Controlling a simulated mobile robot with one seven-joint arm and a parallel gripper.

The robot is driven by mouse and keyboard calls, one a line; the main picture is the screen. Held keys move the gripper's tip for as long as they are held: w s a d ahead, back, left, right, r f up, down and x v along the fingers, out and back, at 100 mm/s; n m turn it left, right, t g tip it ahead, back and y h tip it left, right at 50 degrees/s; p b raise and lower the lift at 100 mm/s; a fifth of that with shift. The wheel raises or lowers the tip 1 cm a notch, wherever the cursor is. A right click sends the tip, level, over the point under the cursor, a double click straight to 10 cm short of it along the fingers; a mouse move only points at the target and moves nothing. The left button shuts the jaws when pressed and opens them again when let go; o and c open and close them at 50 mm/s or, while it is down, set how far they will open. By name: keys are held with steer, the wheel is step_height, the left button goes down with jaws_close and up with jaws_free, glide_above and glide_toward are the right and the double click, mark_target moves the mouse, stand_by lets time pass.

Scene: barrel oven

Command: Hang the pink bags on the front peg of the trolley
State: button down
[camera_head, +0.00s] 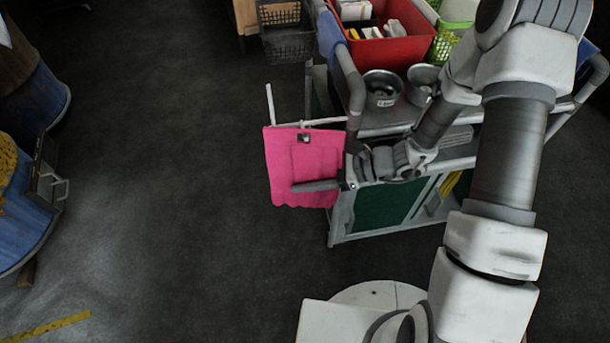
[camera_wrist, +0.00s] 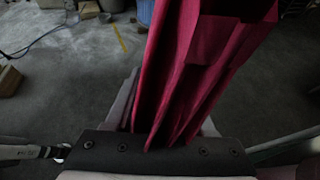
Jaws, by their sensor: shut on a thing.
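The pink bags (camera_head: 285,165) hang as one flat bundle at the left end of the trolley (camera_head: 385,210); I cannot tell how many there are. A small dark square fitting shows near their top edge. My gripper (camera_head: 298,187) is shut on the pink bags, with a dark finger across their front, low down. The front peg (camera_head: 320,122) is a thin white rod sticking out left from the trolley, with an upturned tip. The bags' top edge lies along the peg; I cannot tell whether it bears them. In the wrist view, folded pink cloth (camera_wrist: 185,75) rises from between the fingers.
The trolley top carries a red bin (camera_head: 395,45), metal pots (camera_head: 382,90) and a green basket (camera_head: 455,30). Dark crates (camera_head: 287,45) stand behind. Blue barrels (camera_head: 40,100) are at the left. The dark floor between barrels and trolley is clear.

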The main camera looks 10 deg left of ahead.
stand_by(0.3)
steer(key=shift+c, duration=0.9)
jaws_free()
steer(key=shift+d, duration=0.1)
steer(key=p+v, duration=0.4)
steer(key=v, duration=1.3)
steer(key=shift+p, duration=0.35)
steer(key=shift+d+r, duration=0.1)
steer(key=shift+d, duration=0.05)
